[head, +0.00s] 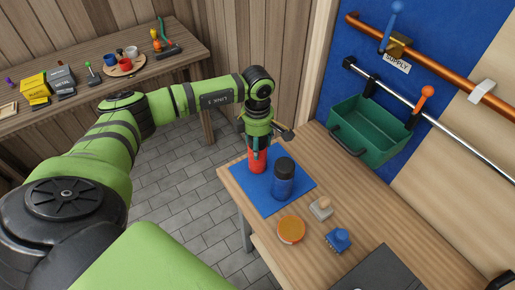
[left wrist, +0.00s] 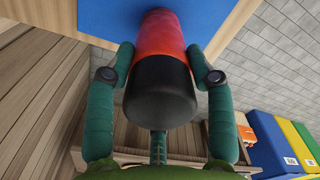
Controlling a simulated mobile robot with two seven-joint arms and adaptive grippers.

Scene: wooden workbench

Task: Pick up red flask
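The red flask (head: 257,160) stands on the blue mat (head: 243,193) at the bench's far left corner. My left gripper (head: 257,141) points down over it and hides its upper part. In the left wrist view the flask (left wrist: 166,38) shows its red body and black top between my two green fingers (left wrist: 161,62). The fingertips lie close against its red sides; I cannot tell whether they press on it. My right gripper is not in view.
A blue flask with a dark top (head: 283,179) stands just right of the red one. An orange-lidded round tin (head: 291,229), a stamp-like block (head: 320,208) and a blue item (head: 338,240) lie nearer. A green bin (head: 368,130) hangs on the wall rail.

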